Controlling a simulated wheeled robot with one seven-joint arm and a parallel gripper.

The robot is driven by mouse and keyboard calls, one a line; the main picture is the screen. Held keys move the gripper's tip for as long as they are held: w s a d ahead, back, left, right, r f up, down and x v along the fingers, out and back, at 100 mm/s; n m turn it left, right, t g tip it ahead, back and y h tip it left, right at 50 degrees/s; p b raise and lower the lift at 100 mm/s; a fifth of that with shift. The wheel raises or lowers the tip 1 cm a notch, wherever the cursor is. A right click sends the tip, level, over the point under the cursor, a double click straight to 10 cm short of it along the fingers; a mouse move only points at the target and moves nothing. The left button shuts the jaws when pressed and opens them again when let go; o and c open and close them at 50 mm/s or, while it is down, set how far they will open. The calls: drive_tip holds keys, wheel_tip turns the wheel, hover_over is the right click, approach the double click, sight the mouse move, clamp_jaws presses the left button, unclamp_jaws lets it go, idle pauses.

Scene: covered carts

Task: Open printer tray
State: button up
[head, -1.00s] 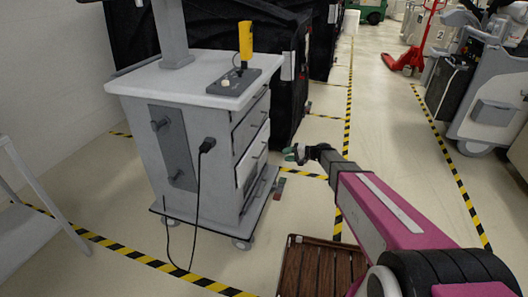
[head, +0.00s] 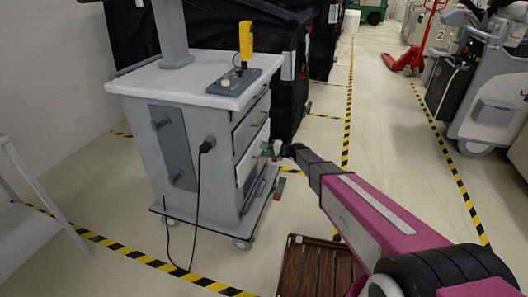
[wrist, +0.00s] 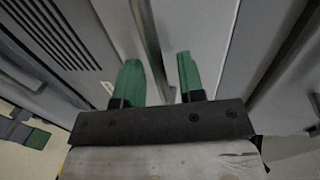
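The grey cart (head: 180,130) stands left of centre in the head view, with several drawers on its right-hand face. A pale drawer front (head: 247,168) in the middle of that face looks like the printer tray. My gripper (head: 269,149) is just in front of this face, close to the pale drawer. In the wrist view its two green fingers (wrist: 160,78) are apart, with a narrow vertical grey edge between them. I cannot tell whether that edge is a handle, or whether the fingers touch it.
A yellow handheld device (head: 245,42) stands on the cart top. A black cable hangs down the cart's side. A brown slatted platform (head: 318,268) is on the floor below my arm. Black-covered carts (head: 290,90) stand behind.

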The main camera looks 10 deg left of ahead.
drive_tip(key=shift+a, duration=0.25)
clamp_jaws()
drive_tip(key=f+v, duration=0.2)
drive_tip(key=v, duration=0.8)
drive_tip(key=f+v, duration=0.2)
drive_tip(key=v, duration=0.9)
drive_tip(key=shift+d, duration=0.3)
unclamp_jaws()
drive_tip(key=w+v, duration=0.1)
drive_tip(key=v, duration=0.9)
drive_tip(key=shift+s+d, duration=0.4)
drive_tip(key=shift+r, duration=0.1)
